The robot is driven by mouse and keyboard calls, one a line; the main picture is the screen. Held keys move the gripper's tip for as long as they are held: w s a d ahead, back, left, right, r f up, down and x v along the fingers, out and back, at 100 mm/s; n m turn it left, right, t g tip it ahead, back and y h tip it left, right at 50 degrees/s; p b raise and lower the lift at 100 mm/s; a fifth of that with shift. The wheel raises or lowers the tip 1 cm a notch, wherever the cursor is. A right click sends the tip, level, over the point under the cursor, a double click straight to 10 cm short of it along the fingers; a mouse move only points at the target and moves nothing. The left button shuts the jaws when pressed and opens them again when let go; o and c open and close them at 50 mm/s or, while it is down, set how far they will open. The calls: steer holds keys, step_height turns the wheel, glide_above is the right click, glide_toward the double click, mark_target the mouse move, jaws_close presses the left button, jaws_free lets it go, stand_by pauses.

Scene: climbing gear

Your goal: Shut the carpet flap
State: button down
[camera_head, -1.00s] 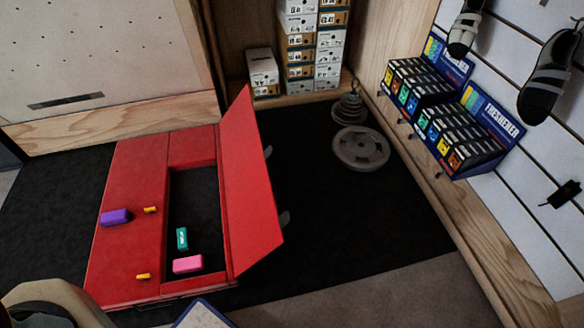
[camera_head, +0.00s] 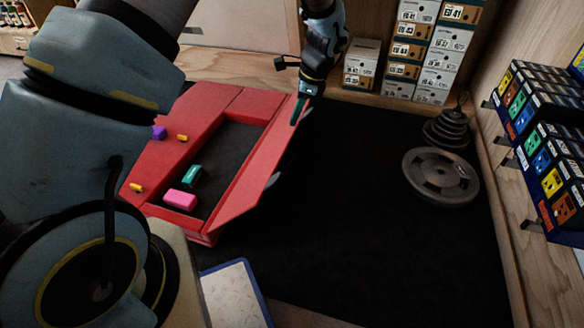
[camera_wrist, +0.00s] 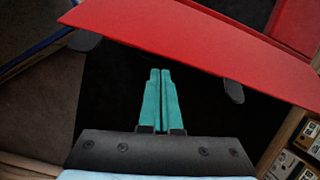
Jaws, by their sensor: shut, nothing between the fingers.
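The red pad (camera_head: 222,98) lies on the dark floor with a rectangular opening in its top. Its red carpet flap (camera_head: 252,178) stands open along the right side of the opening, tilted outward. My gripper (camera_head: 298,110) is at the far end of the flap, its teal fingers pointing down, shut and empty. In the wrist view the gripper (camera_wrist: 160,72) points at the dark floor, with the flap (camera_wrist: 200,42) crossing just beyond the fingertips. I cannot tell whether they touch. Grey tabs show at the flap's edge.
A pink block (camera_head: 181,200) and a green block (camera_head: 193,176) lie in the opening. A purple block (camera_head: 158,132) lies on the pad. Weight plates (camera_head: 440,175) stand right; shoe boxes (camera_head: 420,50) stand behind. Floor between pad and plates is clear.

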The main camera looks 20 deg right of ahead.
mark_target(291, 160)
steer(key=s+d+f+m+b, duration=0.2)
steer(key=d+f+m, duration=0.1)
steer(key=d+f, duration=0.25)
steer(key=shift+t, duration=0.4)
steer(key=b+x, duration=0.1)
steer(key=x, duration=0.2)
steer(key=a+b+x, duration=0.1)
steer(key=x, duration=0.2)
steer(key=a+b+x, duration=0.1)
steer(key=b+x, duration=0.1)
steer(key=x, duration=0.2)
steer(key=shift+w+r, duration=0.3)
steer(key=shift+w, duration=0.05)
steer(key=shift+w+a+r, duration=0.4)
steer(key=shift+a+r, duration=0.1)
steer(key=shift+r, duration=0.15)
